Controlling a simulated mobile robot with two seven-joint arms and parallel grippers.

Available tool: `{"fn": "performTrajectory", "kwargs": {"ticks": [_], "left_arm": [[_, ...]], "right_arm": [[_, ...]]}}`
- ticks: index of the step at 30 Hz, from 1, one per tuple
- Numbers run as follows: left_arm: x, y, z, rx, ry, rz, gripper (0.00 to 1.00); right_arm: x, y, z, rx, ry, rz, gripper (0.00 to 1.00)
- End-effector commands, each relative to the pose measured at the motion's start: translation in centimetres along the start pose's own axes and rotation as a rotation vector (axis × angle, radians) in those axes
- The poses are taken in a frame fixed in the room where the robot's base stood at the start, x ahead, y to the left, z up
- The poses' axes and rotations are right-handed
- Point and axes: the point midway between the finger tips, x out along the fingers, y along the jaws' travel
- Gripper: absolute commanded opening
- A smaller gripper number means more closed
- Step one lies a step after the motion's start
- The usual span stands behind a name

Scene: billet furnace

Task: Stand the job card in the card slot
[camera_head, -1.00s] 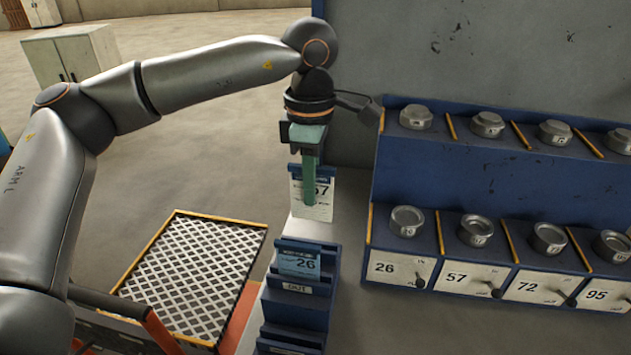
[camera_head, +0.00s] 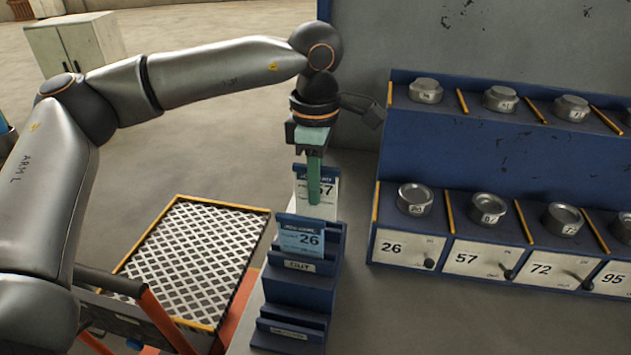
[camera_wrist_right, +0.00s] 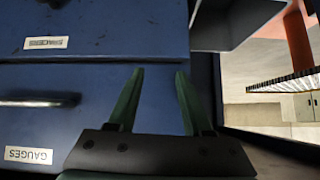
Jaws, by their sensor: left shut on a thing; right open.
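A white job card (camera_head: 330,188) with a dark blue header and a number ending in 7 is upright in my left gripper (camera_head: 314,188). The green fingers are shut on it and hide part of its face. The card rack (camera_head: 293,288) is a blue stepped holder with several slots. A pale blue card (camera_head: 301,236) marked 26 stands in it above the OUT label. The held card is just behind this blue card, which hides its lower edge; I cannot tell whether it touches the rack. My right gripper (camera_wrist_right: 158,85) is open and empty in the right wrist view.
A blue shelf (camera_head: 455,148) with several metal cups stands at the right, over panels marked 26, 57, 72 and 95. A mesh-topped tray (camera_head: 185,262) lies left of the rack. Blue drawers (camera_wrist_right: 70,125), one labelled GAUGES, face my right wrist.

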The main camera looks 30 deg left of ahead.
Motion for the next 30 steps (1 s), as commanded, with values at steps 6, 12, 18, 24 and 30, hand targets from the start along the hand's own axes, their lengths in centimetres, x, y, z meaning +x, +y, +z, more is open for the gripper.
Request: {"fn": "performTrajectory", "kwargs": {"ticks": [6,12,18,24,30], "left_arm": [[1.6,-0.1,0.0,0.001,0.001,-0.003,0.0],[2.8,0.0,0.0,0.002,0.001,-0.001,0.0],[3.6,0.0,0.0,0.002,0.002,-0.002,0.0],[3.7,0.0,0.0,0.002,0.002,-0.002,0.0],[3.7,0.0,0.0,0.002,0.001,-0.001,0.17]], "right_arm": [[0.8,0.0,0.9,0.0,-0.002,-0.001,0.5],[1.4,-0.1,1.5,0.0,-0.008,-0.005,0.5],[1.8,-0.6,1.0,-0.001,0.001,-0.016,0.5],[1.9,-0.9,0.5,-0.003,0.01,-0.024,0.5],[1.9,-0.9,0.5,-0.005,0.01,-0.024,0.5]]}}
